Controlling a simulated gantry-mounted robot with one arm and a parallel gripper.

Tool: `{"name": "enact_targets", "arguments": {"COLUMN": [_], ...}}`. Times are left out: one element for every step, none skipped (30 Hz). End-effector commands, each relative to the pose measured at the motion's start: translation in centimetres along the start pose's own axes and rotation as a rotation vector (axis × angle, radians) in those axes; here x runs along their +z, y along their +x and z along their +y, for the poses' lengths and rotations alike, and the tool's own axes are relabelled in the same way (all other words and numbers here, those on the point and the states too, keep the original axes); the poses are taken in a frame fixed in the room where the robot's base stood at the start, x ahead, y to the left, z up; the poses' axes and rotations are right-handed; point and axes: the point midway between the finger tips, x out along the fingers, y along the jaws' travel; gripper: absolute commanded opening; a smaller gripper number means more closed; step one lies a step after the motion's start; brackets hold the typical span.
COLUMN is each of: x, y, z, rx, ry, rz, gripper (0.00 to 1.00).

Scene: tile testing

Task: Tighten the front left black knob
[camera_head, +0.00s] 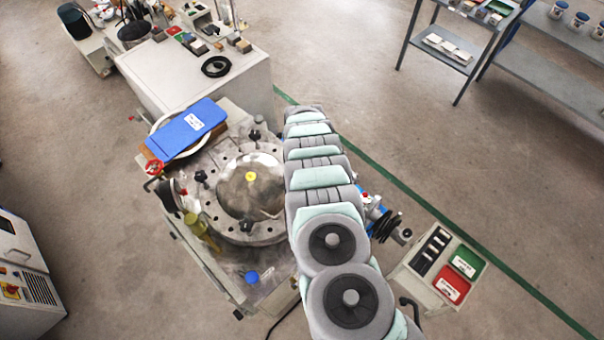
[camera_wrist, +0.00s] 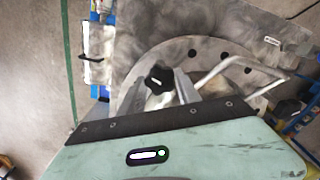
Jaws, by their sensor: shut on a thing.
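A black star-shaped knob (camera_wrist: 158,79) stands on the round metal flange in the wrist view. My gripper (camera_wrist: 160,86) is around it, one finger on each side, and is shut on it. The exact finger contact is partly hidden. In the head view my arm hides the gripper and this knob. There the domed metal vessel (camera_head: 240,185) has a yellow spot on top, and other black knobs stand on its ring, one at the back (camera_head: 255,135) and one at the left (camera_head: 201,176). I cannot tell from the pictures which knob is front left.
A pale bent handle (camera_wrist: 232,64) rises close to the right finger. Open floor lies beyond.

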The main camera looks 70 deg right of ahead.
Motion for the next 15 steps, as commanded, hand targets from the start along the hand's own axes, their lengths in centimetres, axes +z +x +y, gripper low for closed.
{"name": "enact_targets", "arguments": {"x": [-0.13,-0.13,-0.12,-0.08,-0.09,-0.16,-0.13,-0.09,-0.11,-0.13,-0.12,-0.12,-0.11,-0.08,-0.04], "y": [0.22,0.22,0.22,0.22,0.21,0.21,0.20,0.19,0.19,0.18,0.18,0.18,0.16,0.15,0.14], "z": [-0.04,-0.04,-0.03,-0.01,-0.01,-0.05,-0.03,-0.02,-0.04,-0.05,-0.06,-0.07,-0.06,-0.06,-0.05], "rx": [0.001,0.001,0.001,0.001,0.001,0.001,0.001,0.000,0.000,0.000,0.000,-0.001,-0.001,-0.001,-0.001], "ry": [0.042,0.069,0.105,0.132,0.158,0.190,0.214,0.239,0.268,0.289,0.309,0.334,0.351,0.369,0.389], "rz": [0.000,0.000,0.000,0.000,0.000,0.000,0.000,0.000,0.000,0.000,0.000,0.000,0.000,0.000,0.000], "gripper": [0.00,0.00,0.00,0.00,0.00,0.00,0.00,0.00,0.00,0.00,0.00,0.00,0.00,0.00,0.00]}}
